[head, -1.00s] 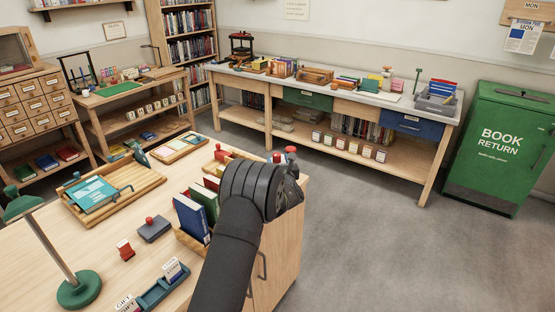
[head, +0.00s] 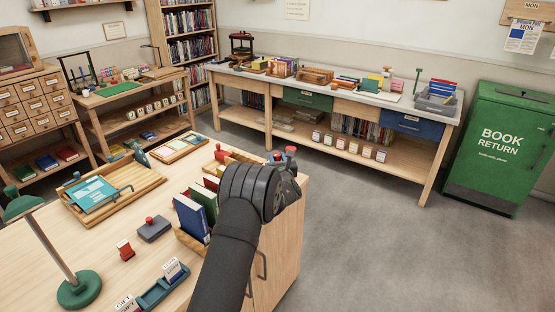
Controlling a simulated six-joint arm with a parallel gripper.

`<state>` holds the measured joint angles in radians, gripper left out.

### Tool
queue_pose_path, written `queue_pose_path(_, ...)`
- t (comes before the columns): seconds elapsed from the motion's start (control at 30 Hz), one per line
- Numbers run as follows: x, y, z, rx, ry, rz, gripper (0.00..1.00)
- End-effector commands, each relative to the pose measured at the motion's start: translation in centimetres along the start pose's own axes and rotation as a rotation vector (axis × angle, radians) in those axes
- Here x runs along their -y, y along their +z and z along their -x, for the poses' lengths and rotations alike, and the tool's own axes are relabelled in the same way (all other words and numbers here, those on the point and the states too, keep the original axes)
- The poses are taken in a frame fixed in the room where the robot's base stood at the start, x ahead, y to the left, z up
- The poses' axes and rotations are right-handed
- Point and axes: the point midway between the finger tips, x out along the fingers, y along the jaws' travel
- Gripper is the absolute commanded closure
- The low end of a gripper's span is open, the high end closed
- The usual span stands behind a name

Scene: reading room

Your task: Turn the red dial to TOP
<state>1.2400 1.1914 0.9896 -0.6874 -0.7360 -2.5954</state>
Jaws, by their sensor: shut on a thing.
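My gripper (head: 283,185) is at the right end of the near wooden desk, at the tip of my dark arm. I see it from behind, and its fingertips are hidden by the wrist. A small red knob-like part (head: 291,150), which looks like the red dial, shows just past the wrist. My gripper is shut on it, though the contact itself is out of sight. The dial's face, its marks and its pointer are hidden, so I cannot tell its setting.
A wooden holder with upright books (head: 193,218) stands just left of my arm. A dark stamp pad (head: 154,229), a red stamp (head: 125,250) and a green lamp (head: 79,290) are on the desk. Open floor (head: 375,240) lies to the right.

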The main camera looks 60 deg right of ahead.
Motion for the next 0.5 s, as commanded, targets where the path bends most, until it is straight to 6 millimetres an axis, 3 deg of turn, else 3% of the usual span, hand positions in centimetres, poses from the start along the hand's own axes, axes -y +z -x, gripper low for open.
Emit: queue_pose_path(0.5, -0.44, 0.34, -0.17, 0.008, -0.209, 0.000, 0.93)
